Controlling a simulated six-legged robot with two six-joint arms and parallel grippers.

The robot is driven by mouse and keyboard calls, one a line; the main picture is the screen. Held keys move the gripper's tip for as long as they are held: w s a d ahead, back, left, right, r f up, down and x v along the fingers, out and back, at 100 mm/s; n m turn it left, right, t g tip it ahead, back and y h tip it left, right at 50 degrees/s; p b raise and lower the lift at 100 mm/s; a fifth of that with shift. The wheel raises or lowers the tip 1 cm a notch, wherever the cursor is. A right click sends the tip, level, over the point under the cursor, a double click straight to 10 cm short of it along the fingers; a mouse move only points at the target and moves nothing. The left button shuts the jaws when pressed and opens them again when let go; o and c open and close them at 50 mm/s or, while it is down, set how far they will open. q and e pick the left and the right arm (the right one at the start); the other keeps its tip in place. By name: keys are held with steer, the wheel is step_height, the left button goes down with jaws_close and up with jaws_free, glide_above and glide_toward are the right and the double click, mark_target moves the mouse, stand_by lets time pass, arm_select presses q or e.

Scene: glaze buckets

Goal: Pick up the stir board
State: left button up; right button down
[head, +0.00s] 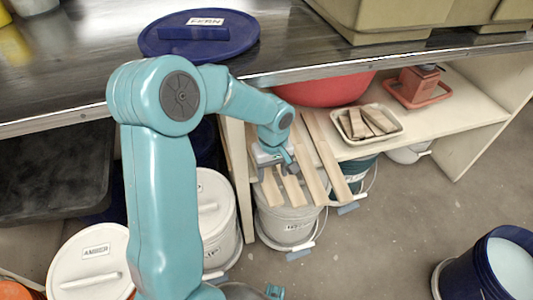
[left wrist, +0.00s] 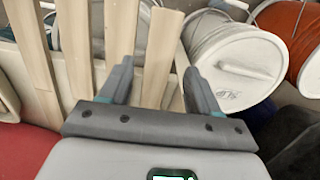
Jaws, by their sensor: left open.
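Several pale wooden boards lie side by side on the lower shelf, their ends sticking out past its front edge; I cannot tell which is the stir board. In the head view one board (head: 292,188) lies just below my left gripper (head: 277,169), and a longer board (head: 327,160) lies to its right. In the left wrist view my left gripper (left wrist: 158,66) is open, with its fingers apart over the boards. Contact cannot be told. My right gripper is not in view.
Under the shelf stand lidded buckets, one white (head: 286,222). A tray of wood blocks (head: 368,124), a red bowl (head: 325,90) and a red scale (head: 414,88) sit on the shelf. The metal tabletop (head: 290,40) overhangs it. An open blue bucket (head: 480,268) stands on the floor.

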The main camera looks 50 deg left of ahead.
mark_target(271, 189)
arm_select(q)
step_height(271, 189, down, 7)
steer(key=b, duration=0.2)
steer(key=shift+s+a+f+b, duration=0.15)
steer(key=shift+f+b, duration=0.05)
steer(key=shift+b, duration=0.15)
steer(key=c, duration=1)
steer(key=shift+c, duration=0.2)
steer(key=shift+r, duration=0.15)
